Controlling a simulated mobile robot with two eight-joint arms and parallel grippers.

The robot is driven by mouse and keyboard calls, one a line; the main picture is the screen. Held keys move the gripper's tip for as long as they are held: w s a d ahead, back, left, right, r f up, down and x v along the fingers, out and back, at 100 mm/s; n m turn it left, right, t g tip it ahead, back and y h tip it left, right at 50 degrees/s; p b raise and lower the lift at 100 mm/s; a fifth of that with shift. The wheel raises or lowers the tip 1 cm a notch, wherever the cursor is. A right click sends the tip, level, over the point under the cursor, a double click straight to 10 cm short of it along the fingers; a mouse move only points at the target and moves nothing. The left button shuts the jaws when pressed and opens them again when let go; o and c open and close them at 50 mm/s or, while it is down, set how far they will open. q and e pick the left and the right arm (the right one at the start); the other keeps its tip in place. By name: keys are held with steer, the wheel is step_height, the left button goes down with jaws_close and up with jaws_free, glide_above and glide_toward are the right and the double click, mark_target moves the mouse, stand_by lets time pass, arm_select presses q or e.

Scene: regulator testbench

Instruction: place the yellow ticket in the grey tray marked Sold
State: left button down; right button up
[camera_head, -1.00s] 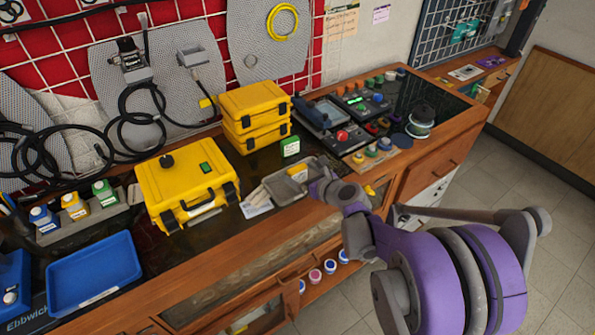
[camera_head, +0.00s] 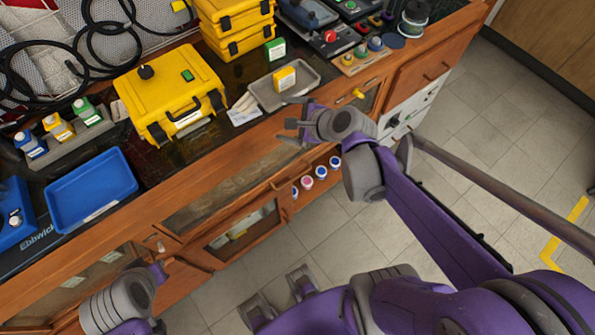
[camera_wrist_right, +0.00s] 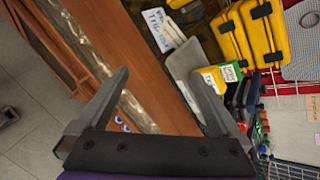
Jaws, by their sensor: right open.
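A yellow block with a white label (camera_head: 285,79), which I take to be the yellow ticket, stands in the shallow grey tray (camera_head: 263,94). It also shows in the right wrist view (camera_wrist_right: 212,79), with the tray (camera_wrist_right: 181,62) around it. I cannot read a Sold mark. My right gripper (camera_head: 293,120) is in front of the tray, over the bench's front edge. In the wrist view its fingers (camera_wrist_right: 160,78) are apart with nothing between them. My left arm (camera_head: 118,300) shows at the lower left; its finger state is unclear.
A green labelled block (camera_head: 275,49) stands behind the tray. Pale sticks and a paper label (camera_head: 243,112) lie left of it. A yellow case (camera_head: 172,92), stacked yellow cases (camera_head: 237,28) and a blue tray (camera_head: 91,188) share the bench.

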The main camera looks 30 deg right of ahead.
steer(key=s+a+f+n+g+h, duration=0.1)
steer(key=s+a+f+n+g, duration=0.1)
steer(key=s+n, duration=0.5)
steer(key=s+a+f+n+g+h, duration=0.1)
steer(key=s+n, duration=0.6)
steer(key=n, duration=0.9)
steer(key=a+f+g, duration=0.1)
steer(key=a+g, duration=0.1)
steer(key=a, duration=0.1)
steer(key=shift+s+a+n+h, duration=0.15)
steer(key=shift+s+n+h, duration=0.15)
steer(key=shift+n, duration=0.1)
steer(key=shift+f, duration=0.1)
steer(key=shift+w+r+p, duration=0.35)
steer(key=shift+r+p, duration=0.4)
steer(key=shift+r, duration=0.1)
steer(key=shift+s, duration=0.1)
